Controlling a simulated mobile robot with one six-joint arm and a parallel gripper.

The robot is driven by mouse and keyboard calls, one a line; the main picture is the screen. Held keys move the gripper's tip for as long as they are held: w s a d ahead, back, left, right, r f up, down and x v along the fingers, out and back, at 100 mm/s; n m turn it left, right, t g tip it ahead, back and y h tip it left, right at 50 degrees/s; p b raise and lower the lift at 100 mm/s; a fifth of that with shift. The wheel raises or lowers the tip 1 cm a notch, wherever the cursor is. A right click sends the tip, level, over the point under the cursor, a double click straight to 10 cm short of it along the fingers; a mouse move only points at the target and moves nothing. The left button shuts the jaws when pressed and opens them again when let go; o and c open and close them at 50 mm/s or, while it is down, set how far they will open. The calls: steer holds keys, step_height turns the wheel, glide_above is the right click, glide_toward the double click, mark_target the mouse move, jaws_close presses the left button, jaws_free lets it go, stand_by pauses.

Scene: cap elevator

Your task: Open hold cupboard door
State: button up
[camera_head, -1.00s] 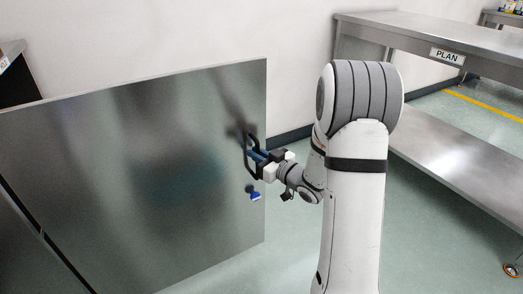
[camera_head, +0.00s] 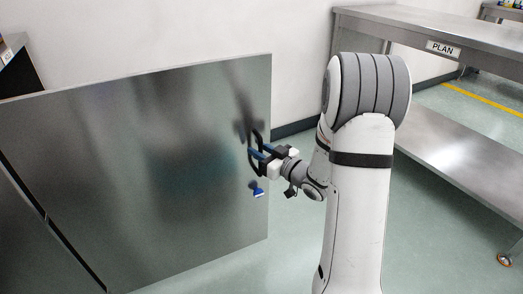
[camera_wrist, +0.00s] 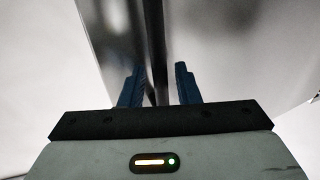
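The cupboard door (camera_head: 130,170) is a large brushed-metal panel. It stands swung out from the cupboard, with its free edge near the middle of the head view. Its black bar handle (camera_head: 255,146) is near that edge, with a small blue part (camera_head: 257,190) below it. My gripper (camera_head: 262,155) is at the handle. In the wrist view the dark handle bar (camera_wrist: 157,50) runs between my two blue fingers (camera_wrist: 158,88), which are apart with gaps seen beside the bar. The cupboard's inside is hidden behind the door.
A steel bench (camera_head: 460,50) with a lower shelf (camera_head: 450,150) and a PLAN label stands on the right. A white wall (camera_head: 180,30) is behind the door. Green floor (camera_head: 300,225) is clear between the door and my arm. A second metal panel (camera_head: 25,235) is at the lower left.

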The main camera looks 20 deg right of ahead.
steer(key=p+v, duration=0.2)
steer(key=v, duration=0.6)
steer(key=shift+w, duration=0.1)
stand_by(0.3)
step_height(320, 180, up, 23)
steer(key=s+d+m+g+h+p, duration=0.35)
steer(key=h+p, duration=0.65)
steer(key=p, duration=1)
steer(key=s+a+r+m+g+p, duration=0.1)
steer(key=s+a+r+g+p, duration=0.3)
steer(key=s, duration=0.5)
steer(key=s+a+r+m+g+p, duration=0.1)
steer(key=s+a+r+g+p, duration=0.4)
steer(key=s+r+p, duration=0.3)
step_height(320, 180, up, 3)
steer(key=shift+s+a+m+y+p, duration=0.35)
steer(key=shift+s+a, duration=0.45)
steer(key=shift+s, duration=0.4)
